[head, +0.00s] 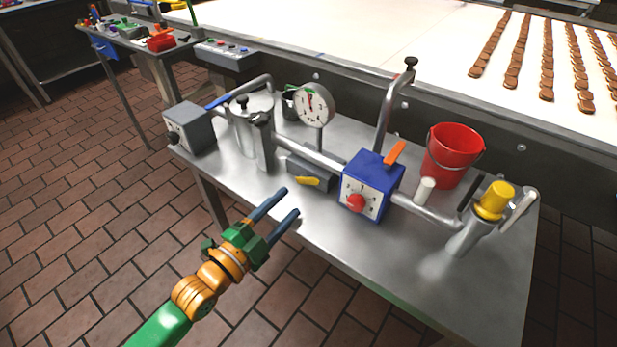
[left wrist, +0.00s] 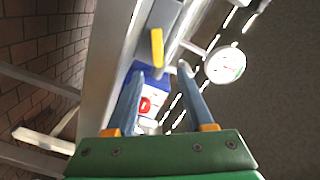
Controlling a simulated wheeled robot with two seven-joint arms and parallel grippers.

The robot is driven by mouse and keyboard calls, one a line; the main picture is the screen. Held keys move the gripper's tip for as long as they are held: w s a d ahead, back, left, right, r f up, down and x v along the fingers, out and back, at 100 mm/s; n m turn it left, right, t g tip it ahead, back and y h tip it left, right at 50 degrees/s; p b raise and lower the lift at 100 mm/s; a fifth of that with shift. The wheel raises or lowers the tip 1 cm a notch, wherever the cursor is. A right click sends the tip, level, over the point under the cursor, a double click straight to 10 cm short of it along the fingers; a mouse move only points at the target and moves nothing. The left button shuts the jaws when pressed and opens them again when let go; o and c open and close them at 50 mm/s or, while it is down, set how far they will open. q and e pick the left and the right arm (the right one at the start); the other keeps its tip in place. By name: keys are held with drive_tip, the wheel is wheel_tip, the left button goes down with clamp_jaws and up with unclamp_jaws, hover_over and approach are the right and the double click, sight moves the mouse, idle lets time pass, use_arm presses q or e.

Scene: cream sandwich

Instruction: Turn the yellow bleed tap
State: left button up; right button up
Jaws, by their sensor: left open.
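The yellow bleed tap (head: 307,181) is a small lever on the front of a grey block (head: 310,170) under the pipe, near the table's front edge. In the left wrist view the yellow tap (left wrist: 157,47) stands ahead of the fingers, between their lines and apart from them. My left gripper (head: 292,202) is open and empty, its two blue fingers in front of the table edge, just short of the tap and to its lower left. The left gripper's fingers also show in the left wrist view (left wrist: 158,85). My right gripper is not in view.
A blue box (head: 370,183) with a red knob stands right of the tap. A round gauge (head: 314,104) rises behind it. A metal canister (head: 252,115), a grey box (head: 190,128) and a red bucket (head: 453,155) share the steel table (head: 420,290). The floor in front is clear.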

sight(312, 183)
use_arm(q)
drive_tip(key=shift+d+m, duration=0.2)
drive_tip(key=shift+m, duration=0.1)
drive_tip(key=shift+w+f, duration=0.15)
drive_tip(key=shift+f, duration=0.1)
drive_tip(key=x, duration=0.6)
drive_tip(key=shift+w+d+r+b, duration=0.1)
drive_tip(key=shift+w+d+b, duration=0.15)
drive_tip(key=shift+d+b, duration=0.1)
drive_tip(key=shift+a, duration=0.1)
clamp_jaws()
